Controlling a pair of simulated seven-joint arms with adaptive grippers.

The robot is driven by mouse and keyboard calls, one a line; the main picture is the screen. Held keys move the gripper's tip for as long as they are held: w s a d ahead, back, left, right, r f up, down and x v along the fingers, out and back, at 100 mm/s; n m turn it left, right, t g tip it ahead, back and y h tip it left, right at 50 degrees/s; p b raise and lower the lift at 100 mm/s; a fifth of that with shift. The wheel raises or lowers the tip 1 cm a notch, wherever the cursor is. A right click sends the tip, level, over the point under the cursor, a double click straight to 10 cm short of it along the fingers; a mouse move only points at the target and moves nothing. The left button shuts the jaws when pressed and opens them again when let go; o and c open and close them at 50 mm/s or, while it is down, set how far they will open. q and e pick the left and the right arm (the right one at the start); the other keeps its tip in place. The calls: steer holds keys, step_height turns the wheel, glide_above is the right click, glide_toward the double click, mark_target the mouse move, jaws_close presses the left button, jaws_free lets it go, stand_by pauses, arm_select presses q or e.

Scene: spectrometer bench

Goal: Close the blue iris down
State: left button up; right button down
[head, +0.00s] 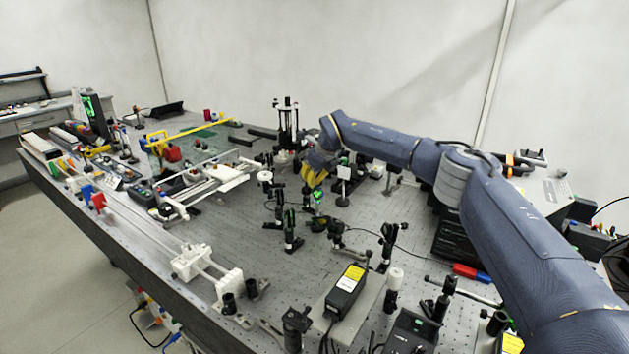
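My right arm reaches in from the right, and its gripper (312,176), with yellow on it, hangs low among the optics mounts near the middle of the bench. The gripper is small and partly hidden by its own wrist, so I cannot tell whether it is open or shut, or whether it touches a mount. I cannot pick out the blue iris for certain; small dark post-mounted parts crowd under and beside the gripper. My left gripper is not in view.
The perforated optical bench (225,232) has bare room left of the mounts. A white card on a post (343,173) stands just right of the gripper. A tall dark post assembly (288,120) stands behind. A black box with a yellow label (346,288) lies in front.

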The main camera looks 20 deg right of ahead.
steer(key=shift+w+a+f+g+h, duration=0.2)
steer(key=shift+w+a+g+h, duration=0.1)
steer(key=shift+g+h, duration=0.3)
steer(key=shift+f+g, duration=0.15)
steer(key=shift+g, duration=0.25)
steer(key=c, duration=1.4)
jaws_free()
steer(key=shift+c, duration=0.2)
steer(key=v, duration=1.2)
